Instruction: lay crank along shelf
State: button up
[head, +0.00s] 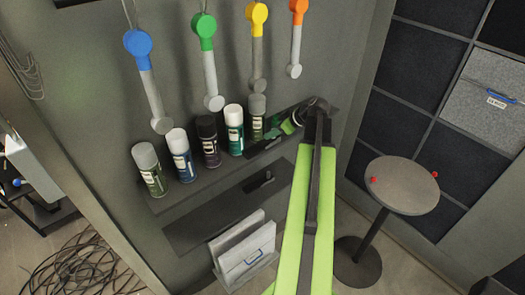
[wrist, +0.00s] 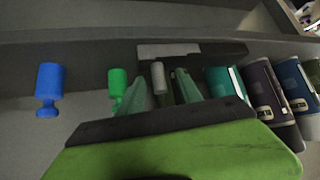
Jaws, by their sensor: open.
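The crank (wrist: 210,52) appears to be a dark bar with a pale grey cylindrical handle (wrist: 158,77). It lies on the upper shelf (head: 190,190), left of the cans in the wrist view. In the head view its dark bar (head: 264,146) shows in front of the shelf's right-hand cans, partly hidden by my gripper. My gripper (wrist: 160,88) is open, its green fingers on either side of the grey handle. In the head view my gripper (head: 290,126) is at the shelf's right end. I cannot tell whether the fingers touch the handle.
Several spray cans (head: 208,142) stand on the shelf. A blue knob (wrist: 48,85) and a green knob (wrist: 117,88) sit near my fingers. Coloured hanging levers (head: 205,60) are above. A lower shelf (head: 210,222) and a round stool (head: 400,185) are nearby.

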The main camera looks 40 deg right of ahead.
jog(key=shift+r, duration=0.1)
grip_shut()
dwell(1.3)
